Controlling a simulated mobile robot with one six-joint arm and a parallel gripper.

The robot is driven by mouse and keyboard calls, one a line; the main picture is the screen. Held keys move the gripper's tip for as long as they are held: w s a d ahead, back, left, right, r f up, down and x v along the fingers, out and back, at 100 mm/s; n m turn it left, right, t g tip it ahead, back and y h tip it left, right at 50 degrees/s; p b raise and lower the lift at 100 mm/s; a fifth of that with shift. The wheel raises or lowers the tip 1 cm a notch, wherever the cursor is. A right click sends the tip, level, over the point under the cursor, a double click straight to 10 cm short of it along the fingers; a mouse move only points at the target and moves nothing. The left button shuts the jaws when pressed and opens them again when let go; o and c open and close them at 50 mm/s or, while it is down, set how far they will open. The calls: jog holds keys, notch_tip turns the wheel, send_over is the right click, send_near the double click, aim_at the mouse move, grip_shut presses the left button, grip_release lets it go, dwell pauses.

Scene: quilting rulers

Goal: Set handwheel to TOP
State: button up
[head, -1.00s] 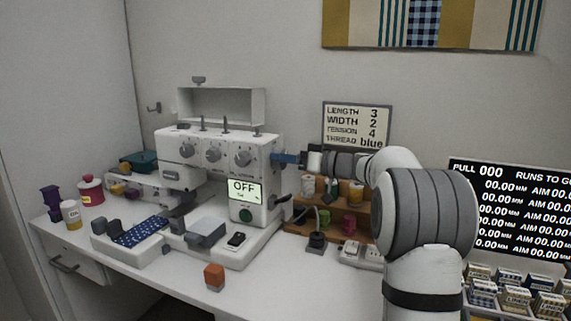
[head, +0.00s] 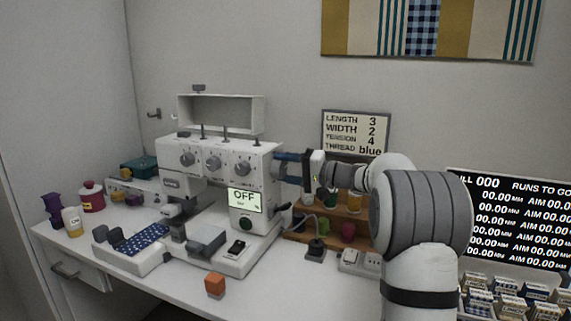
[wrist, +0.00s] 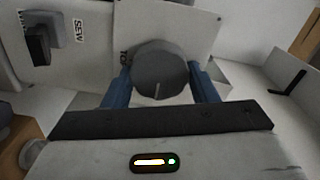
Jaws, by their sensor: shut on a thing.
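The handwheel (wrist: 160,72) is a dark grey round knob with a pale line on its face, pointing toward the bottom of the wrist view. It sits on the right side of the white sewing machine (head: 262,165). A label starting "TO" is partly hidden behind it. My gripper (wrist: 160,80) has its blue fingers on both sides of the handwheel, shut on it. In the head view my gripper (head: 284,168) reaches the machine's right side, its fingers one above the other; the handwheel is not clearly visible there.
A dark lever (wrist: 40,42) beside a "SEW" label is on the same panel. The machine's screen (head: 244,200) reads OFF. A wooden rack (head: 325,225) with spools stands under my arm. A sign (head: 355,132) hangs behind. An orange block (head: 215,285) lies on the table front.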

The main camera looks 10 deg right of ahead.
jog(key=m+p, duration=0.2)
jog(key=m, duration=0.1)
jog(key=m+p, duration=0.1)
jog(key=shift+r+m, duration=0.25)
jog(key=shift+m, duration=0.15)
jog(key=m+p, duration=0.4)
jog(key=shift+m, duration=0.3)
jog(key=m+p, duration=0.6)
jog(key=shift+f, duration=0.1)
jog(key=shift+f+m+p, duration=0.2)
jog(key=shift+m+p, duration=1.1)
jog(key=shift+p, duration=0.2)
jog(key=shift+s+f, duration=0.1)
jog(key=o, duration=1)
jog(key=shift+f, duration=0.1)
